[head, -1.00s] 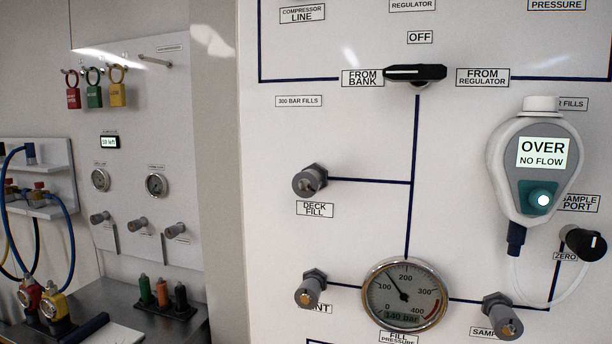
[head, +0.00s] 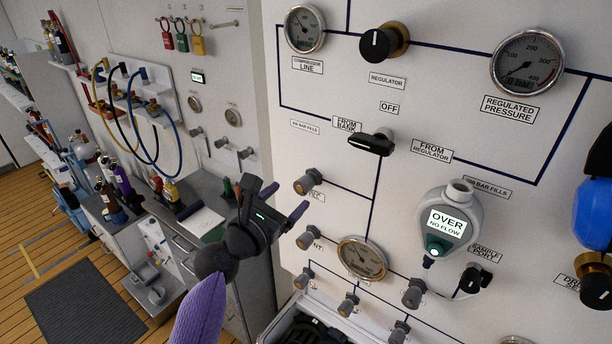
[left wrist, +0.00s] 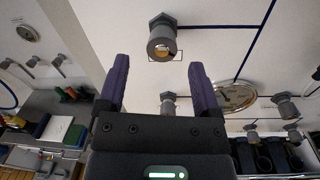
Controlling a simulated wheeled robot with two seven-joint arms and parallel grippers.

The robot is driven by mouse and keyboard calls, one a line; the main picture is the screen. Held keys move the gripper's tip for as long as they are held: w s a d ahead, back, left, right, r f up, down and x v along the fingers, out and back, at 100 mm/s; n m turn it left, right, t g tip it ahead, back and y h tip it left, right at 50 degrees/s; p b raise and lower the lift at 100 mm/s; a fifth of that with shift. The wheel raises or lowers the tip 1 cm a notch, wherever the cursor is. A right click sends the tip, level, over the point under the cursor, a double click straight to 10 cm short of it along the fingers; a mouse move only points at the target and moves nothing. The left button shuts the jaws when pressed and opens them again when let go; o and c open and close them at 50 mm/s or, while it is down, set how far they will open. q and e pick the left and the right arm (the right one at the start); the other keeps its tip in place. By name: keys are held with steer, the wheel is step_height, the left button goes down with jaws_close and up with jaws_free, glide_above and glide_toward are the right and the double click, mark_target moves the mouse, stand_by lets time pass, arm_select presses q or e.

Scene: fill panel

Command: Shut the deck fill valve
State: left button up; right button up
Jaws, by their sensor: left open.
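The deck fill valve (head: 308,182) is a grey knob on the white panel, left of the vertical blue line. Its label below is mostly hidden by my gripper. My left gripper (head: 285,200) is open and empty, just below and left of that knob, with its fingers toward the panel. In the left wrist view the knob (left wrist: 162,42) shows end-on with a brassy centre, beyond and above the gap between the fingertips (left wrist: 160,68). The fingers look apart from it. My right gripper is in neither view.
The vent knob (head: 308,238) is just below, and the fill pressure gauge (head: 361,258) lies lower right. The black selector handle (head: 371,143) is above right. A grey analyser (head: 447,225) reading "OVER NO FLOW" hangs further right. A side bench stands at left.

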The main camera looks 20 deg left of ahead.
mark_target(300, 188)
arm_select(q)
steer(key=x, duration=0.5)
steer(key=shift+s+d+f+b, duration=0.1)
steer(key=shift+d+b, duration=0.1)
steer(key=shift+b, duration=0.1)
steer(key=shift+w, duration=0.4)
jaws_close()
